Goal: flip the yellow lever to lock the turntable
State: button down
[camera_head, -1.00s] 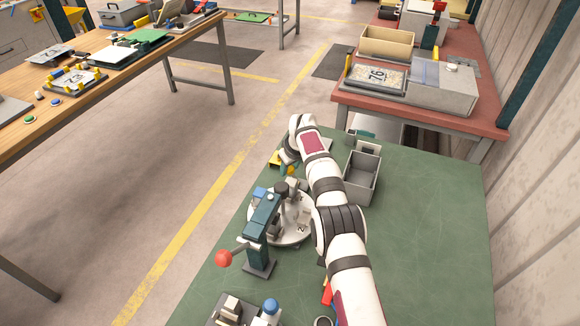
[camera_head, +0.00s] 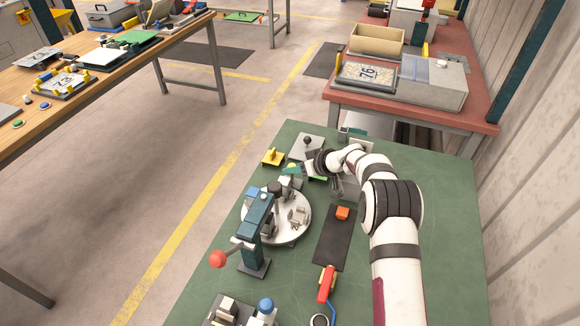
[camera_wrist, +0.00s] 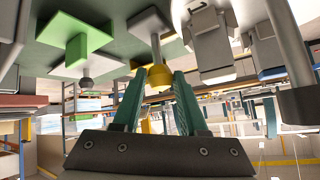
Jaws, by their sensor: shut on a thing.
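The round pale turntable (camera_head: 292,226) lies on the green table, with several small grey parts on it. My gripper (camera_head: 290,169) is at the turntable's far edge, reaching in low from the right. In the wrist view my gripper (camera_wrist: 158,76) has its two teal fingers on either side of the yellow knob (camera_wrist: 158,83) of the lever, and it is shut on it. The knob sits on a grey rod. In the head view the lever is too small and too covered by the fingers to tell its tilt.
A teal press with a red ball handle (camera_head: 218,259) stands at the turntable's near left.

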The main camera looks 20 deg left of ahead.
jog(key=shift+d+f+y, duration=0.15)
jog(key=shift+d+y, duration=0.3)
jog(key=shift+y, duration=0.2)
jog(key=shift+d+f+y, duration=0.15)
jog(key=shift+d+y, duration=0.3)
jog(key=shift+y, duration=0.2)
jog(key=shift+m, duration=0.3)
jog(key=shift+c, duration=2.3)
grip_release()
jog(key=v, duration=1.6)
jog(key=shift+f, duration=0.3)
jog(key=shift+d, duration=0.1)
